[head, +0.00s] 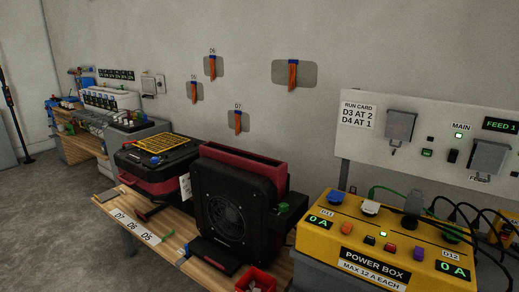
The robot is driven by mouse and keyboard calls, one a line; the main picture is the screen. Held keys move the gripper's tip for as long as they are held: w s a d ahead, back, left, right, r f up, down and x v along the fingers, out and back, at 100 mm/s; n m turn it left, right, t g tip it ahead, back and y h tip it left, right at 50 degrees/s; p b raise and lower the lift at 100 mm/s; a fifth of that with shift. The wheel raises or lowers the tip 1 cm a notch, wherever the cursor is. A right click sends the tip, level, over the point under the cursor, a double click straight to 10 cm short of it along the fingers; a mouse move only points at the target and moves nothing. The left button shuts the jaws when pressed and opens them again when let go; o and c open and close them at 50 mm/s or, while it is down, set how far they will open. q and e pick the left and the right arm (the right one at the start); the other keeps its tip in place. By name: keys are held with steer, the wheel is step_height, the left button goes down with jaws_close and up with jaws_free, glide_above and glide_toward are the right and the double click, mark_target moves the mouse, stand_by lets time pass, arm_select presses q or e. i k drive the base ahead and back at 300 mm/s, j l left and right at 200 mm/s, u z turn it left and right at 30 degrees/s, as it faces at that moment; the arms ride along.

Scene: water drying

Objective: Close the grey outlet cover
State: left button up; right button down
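Two grey outlet covers are on the white wall panel at the right: the left cover (401,124) and the right cover (489,157). Both look slightly tilted out at the bottom, but I cannot tell how far open each is. A grey upright piece (413,202) stands on top of the yellow power box (347,254); I cannot tell if it is a raised cover or a plug. Neither of my grippers is in view.
A black and red fan unit (226,208) stands on the wooden bench (128,206), left of the power box. A black and red case (157,163) is behind it. Black cables (484,222) lie around the box's right side. Open grey floor (50,230) is at left.

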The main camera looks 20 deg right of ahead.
mark_target(414, 205)
steer(key=z, duration=1.55)
